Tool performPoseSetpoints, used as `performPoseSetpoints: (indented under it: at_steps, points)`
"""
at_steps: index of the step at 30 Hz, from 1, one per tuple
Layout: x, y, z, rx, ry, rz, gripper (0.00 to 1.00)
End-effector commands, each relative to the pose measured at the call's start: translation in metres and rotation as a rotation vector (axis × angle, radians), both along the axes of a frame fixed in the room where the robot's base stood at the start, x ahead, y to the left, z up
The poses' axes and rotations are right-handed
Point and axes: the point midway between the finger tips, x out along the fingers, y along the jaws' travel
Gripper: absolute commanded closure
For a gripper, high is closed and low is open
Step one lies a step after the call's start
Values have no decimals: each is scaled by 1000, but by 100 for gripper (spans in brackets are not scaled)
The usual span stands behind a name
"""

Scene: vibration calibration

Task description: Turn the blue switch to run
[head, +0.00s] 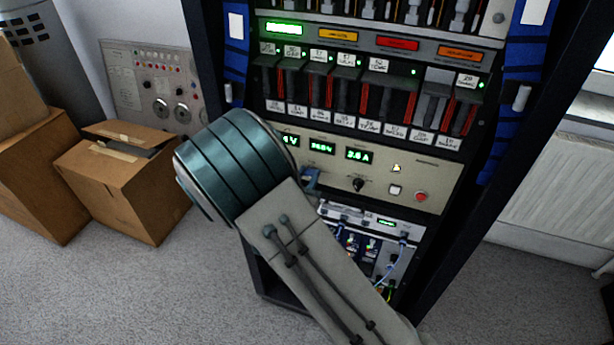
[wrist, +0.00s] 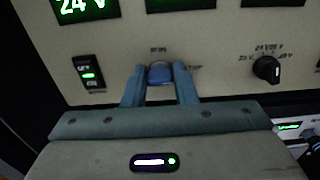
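The blue switch (wrist: 160,74) is a round blue knob on the beige panel, in the upper middle of the wrist view. The small label above it seems to read RUN, and another to its right seems to read STOP. The knob's exact pointing direction is hard to make out. My gripper (wrist: 160,80) has its two blue fingers on the left and right sides of the knob, with no clear gap visible, so it looks shut on it. In the head view my gripper (head: 310,180) is mostly hidden behind my teal arm link.
A black rocker switch (wrist: 89,74) sits left of the knob and a black rotary knob (wrist: 267,69) to its right. Green displays (head: 321,145) are above. The rack (head: 430,185) holds a red button (head: 421,196). Cardboard boxes (head: 125,185) stand on the floor at left.

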Motion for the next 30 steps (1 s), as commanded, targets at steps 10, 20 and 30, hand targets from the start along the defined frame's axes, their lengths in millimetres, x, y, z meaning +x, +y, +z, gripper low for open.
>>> performPoseSetpoints:
  at_steps: [10, 20, 30]
  points:
    - [0, 1, 2, -29, 11, 2, 97]
    - [0, 1, 4, -222, 83, 1, 97]
    - [0, 3, 4, -525, 191, 3, 97]
